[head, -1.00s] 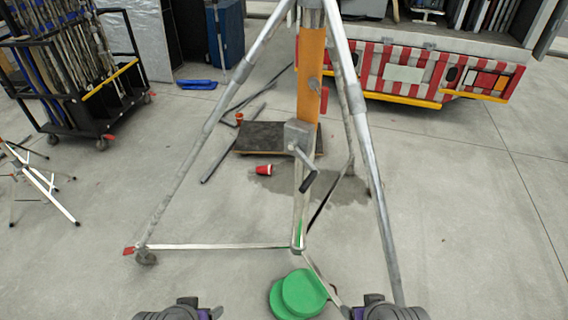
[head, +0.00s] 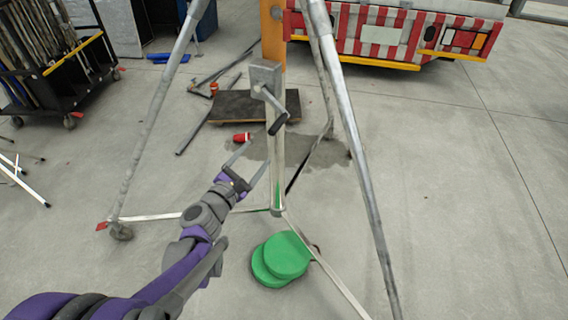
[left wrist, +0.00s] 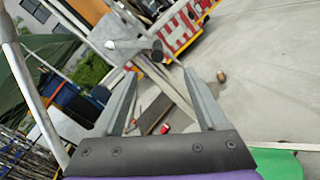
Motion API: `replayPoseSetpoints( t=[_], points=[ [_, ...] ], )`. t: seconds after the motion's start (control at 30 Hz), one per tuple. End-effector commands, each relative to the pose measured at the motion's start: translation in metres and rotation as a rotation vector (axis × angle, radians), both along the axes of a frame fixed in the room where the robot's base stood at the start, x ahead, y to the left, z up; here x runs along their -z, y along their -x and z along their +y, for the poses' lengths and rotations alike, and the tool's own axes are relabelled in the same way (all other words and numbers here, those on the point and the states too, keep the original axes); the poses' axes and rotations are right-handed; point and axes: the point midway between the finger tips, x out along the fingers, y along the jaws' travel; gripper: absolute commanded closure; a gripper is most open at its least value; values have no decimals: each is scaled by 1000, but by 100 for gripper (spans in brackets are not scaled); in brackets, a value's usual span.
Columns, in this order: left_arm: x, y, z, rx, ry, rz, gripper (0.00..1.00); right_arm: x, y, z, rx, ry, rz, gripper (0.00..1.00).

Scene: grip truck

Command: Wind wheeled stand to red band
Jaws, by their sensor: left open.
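The wheeled stand has grey tripod legs (head: 347,115), an orange column section (head: 273,38) and a grey winch box (head: 264,76). Its crank (head: 270,103) hangs down to the right and ends in a dark grip (head: 278,124). My left gripper (head: 258,153) is open and empty, below and left of the crank grip, pointing up towards it. In the left wrist view, the winch box (left wrist: 122,42) and the dark crank grip (left wrist: 157,50) lie just beyond the open fingers (left wrist: 160,78). I cannot make out a red band on the column. My right gripper is out of view.
Stacked green discs (head: 286,256) lie on the floor by the stand's base. A dark wheeled board (head: 235,105) and a red cup (head: 242,137) are behind. A black cart (head: 65,90) stands left, a striped truck (head: 400,35) at the back. The right floor is clear.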

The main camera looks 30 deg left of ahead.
Motion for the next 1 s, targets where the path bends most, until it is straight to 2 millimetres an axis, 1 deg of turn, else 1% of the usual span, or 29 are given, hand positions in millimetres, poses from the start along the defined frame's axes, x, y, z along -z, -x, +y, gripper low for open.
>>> replayPoseSetpoints(
  t=[0.03, 0.1, 0.27, 0.7, 1.0],
  points=[
    [2, -1, 5, -13, 20, -7, 25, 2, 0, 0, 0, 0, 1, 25],
    [1, -3, 7, -19, 35, -11, 25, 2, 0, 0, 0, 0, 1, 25],
    [0, -17, 6, -17, 35, -12, 25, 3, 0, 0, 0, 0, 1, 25],
    [1, -83, 6, -15, 32, -10, 25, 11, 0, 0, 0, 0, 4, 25],
    [0, -123, 7, -16, 32, -11, 25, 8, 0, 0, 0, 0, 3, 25]
  ],
)
